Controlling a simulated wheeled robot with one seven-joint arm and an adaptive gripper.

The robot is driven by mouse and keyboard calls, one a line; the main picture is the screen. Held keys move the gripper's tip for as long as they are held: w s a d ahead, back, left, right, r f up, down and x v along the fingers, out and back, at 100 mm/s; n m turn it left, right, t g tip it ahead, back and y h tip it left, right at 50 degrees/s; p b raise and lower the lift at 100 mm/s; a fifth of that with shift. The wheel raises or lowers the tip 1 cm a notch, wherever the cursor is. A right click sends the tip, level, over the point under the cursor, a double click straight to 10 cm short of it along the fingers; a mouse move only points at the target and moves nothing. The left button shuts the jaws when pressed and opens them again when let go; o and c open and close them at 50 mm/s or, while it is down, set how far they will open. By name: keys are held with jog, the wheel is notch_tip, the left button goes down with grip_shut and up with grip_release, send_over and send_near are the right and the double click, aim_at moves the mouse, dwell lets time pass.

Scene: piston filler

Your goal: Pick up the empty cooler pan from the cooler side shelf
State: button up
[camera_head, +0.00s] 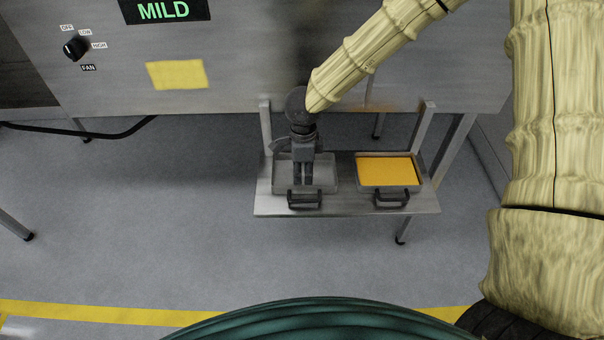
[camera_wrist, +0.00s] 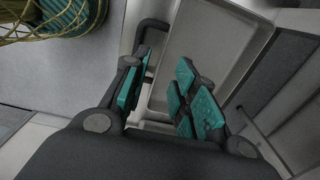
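The empty cooler pan (camera_head: 326,174) is a shallow grey metal tray on the left half of the side shelf (camera_head: 267,200). Its black handle (camera_head: 305,204) faces the shelf's front edge. My gripper (camera_head: 303,182) points down over this pan, near its handle side, and hides part of its inside. In the wrist view my gripper (camera_wrist: 160,92) is open, with a gap between its teal pads. The pan (camera_wrist: 212,38) and its dark handle (camera_wrist: 153,24) show there, the handle partly hidden by the left finger. I cannot tell whether a finger touches the pan.
A second pan with yellow contents (camera_head: 387,171) sits close on the right of the shelf, with its own black handle (camera_head: 391,198). The steel machine (camera_head: 260,70) with a MILD display and fan knob (camera_head: 75,48) stands behind.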

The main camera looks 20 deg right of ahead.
aim_at(305, 187)
jog(key=f, duration=0.2)
jog(key=w+f, duration=0.1)
jog(key=shift+d+f, duration=0.15)
jog(key=shift+d, duration=0.1)
jog(key=shift+s+f+p, duration=0.25)
jog(key=shift+p, duration=0.25)
notch_tip(305, 187, down, 3)
jog(key=shift+s+p, duration=0.15)
jog(key=shift+p, duration=0.3)
jog(key=shift+f, duration=0.5)
jog(key=shift+r, duration=0.1)
grip_shut()
